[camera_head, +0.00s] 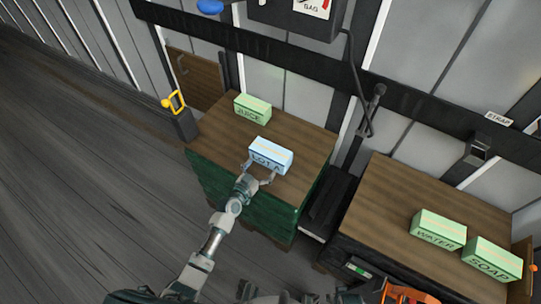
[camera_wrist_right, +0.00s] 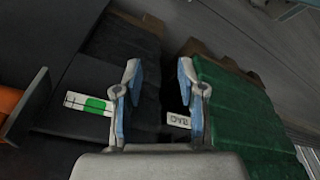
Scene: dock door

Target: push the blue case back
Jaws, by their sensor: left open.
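The light blue case (camera_head: 271,153) sits upright on the wooden top of the left, green-sided stand (camera_head: 305,143), near its front edge. Dark lettering on its front is partly covered by my left gripper. My left gripper (camera_head: 260,173) is open, with its fingers at the front face of the case. I cannot tell whether they touch it. My right gripper (camera_wrist_right: 163,92) is open and empty in the right wrist view, with the dark and green stand sides beyond it.
A green JUICE case (camera_head: 253,109) stands behind and left of the blue case. Green WATER (camera_head: 438,229) and SOAP (camera_head: 492,259) cases stand on the right stand (camera_head: 385,205). Bare top lies behind the blue case. A dark gap separates the stands.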

